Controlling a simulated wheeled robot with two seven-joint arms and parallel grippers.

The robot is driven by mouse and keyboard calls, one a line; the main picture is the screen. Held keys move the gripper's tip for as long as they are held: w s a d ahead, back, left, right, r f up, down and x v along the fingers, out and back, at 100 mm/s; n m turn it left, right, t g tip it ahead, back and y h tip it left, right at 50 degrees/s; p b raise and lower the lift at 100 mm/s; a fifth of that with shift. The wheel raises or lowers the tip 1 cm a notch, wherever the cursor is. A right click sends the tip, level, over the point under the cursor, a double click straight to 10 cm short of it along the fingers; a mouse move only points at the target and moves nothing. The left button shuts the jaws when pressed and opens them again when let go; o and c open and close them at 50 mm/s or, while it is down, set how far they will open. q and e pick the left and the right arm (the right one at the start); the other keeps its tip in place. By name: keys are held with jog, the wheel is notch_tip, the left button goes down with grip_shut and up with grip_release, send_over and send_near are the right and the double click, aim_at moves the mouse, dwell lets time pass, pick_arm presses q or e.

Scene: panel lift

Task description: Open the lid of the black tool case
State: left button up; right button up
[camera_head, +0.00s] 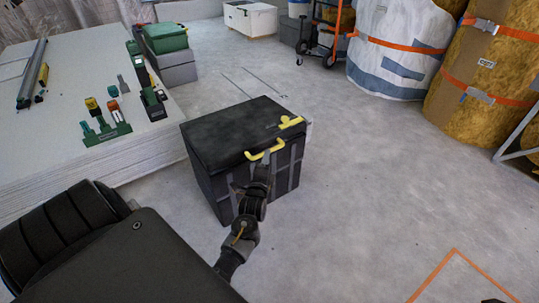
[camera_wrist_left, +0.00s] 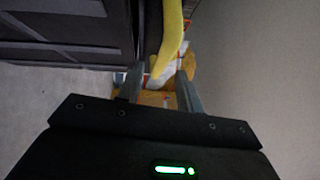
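The black tool case (camera_head: 215,190) stands on the concrete floor in the middle of the head view. Its lid (camera_head: 240,127) lies flat and closed. A curved yellow handle (camera_head: 264,150) sticks out from the front edge of the lid, and a second yellow piece (camera_head: 291,122) sits at the lid's right. My left gripper (camera_head: 262,170) is at the front of the case, just under the handle. In the left wrist view the yellow handle (camera_wrist_left: 172,38) passes between the fingers of the left gripper (camera_wrist_left: 163,75), which stand apart with gaps visible.
A stack of white panels (camera_head: 90,70) with tools on it stands to the left of the case. Wrapped rolls (camera_head: 400,50) and a red hand truck (camera_head: 330,35) stand at the back right. The floor right of the case is clear.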

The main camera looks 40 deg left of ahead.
pick_arm(q)
jog(key=shift+b+x, duration=0.6)
jog(key=shift+x, duration=1.75)
grip_shut()
